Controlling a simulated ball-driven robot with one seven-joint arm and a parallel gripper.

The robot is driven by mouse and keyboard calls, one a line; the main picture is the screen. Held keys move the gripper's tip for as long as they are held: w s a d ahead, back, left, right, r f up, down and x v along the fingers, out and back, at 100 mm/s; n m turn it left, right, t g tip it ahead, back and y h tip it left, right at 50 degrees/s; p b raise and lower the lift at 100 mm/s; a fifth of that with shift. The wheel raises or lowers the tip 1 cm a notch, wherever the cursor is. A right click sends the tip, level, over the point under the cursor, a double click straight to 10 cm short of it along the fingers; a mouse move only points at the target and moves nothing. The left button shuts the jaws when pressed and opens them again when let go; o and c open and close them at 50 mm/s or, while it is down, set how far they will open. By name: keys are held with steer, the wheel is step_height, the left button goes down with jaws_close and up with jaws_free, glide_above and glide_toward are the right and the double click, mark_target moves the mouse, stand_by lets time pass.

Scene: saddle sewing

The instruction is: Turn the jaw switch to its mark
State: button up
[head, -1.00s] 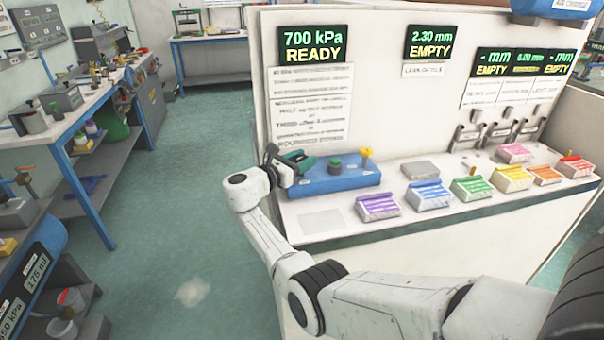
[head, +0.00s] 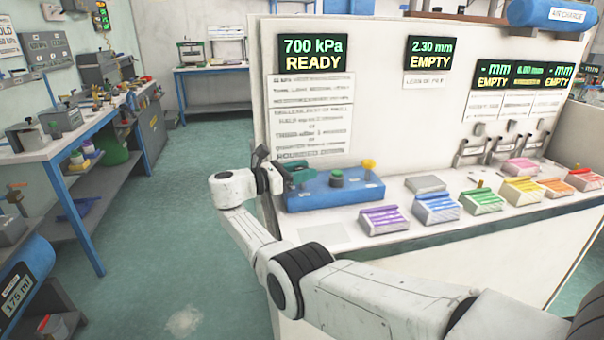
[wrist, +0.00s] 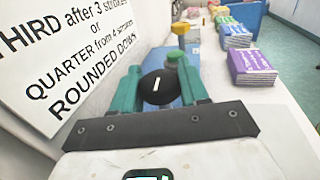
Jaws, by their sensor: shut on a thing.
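The jaw switch (wrist: 156,88) is a round black knob with a short white line on its top, seen in the wrist view. My gripper (wrist: 160,80) is shut on it, with one green finger on each side. In the head view my gripper (head: 297,168) is at the left end of the blue control box (head: 340,194), and the switch is hidden there. The white line points nearly straight up the wrist picture, tilted slightly right. I cannot make out the mark around the knob.
A green button (head: 336,179) and a yellow knob (head: 368,164) stand on the same box, to the right. Coloured blocks, such as the purple one (head: 383,220), line the bench front. A white panel with displays (head: 313,54) reading 700 kPa READY rises behind.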

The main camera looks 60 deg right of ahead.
steer(key=shift+r, duration=0.45)
steer(key=o, duration=1)
steer(key=shift+f, duration=0.25)
steer(key=shift+o, duration=0.2)
steer(key=b+v, duration=0.2)
steer(key=v, duration=0.8)
steer(key=shift+w+a+b, duration=0.2)
steer(key=shift+a+b, duration=0.1)
steer(key=shift+b, duration=0.1)
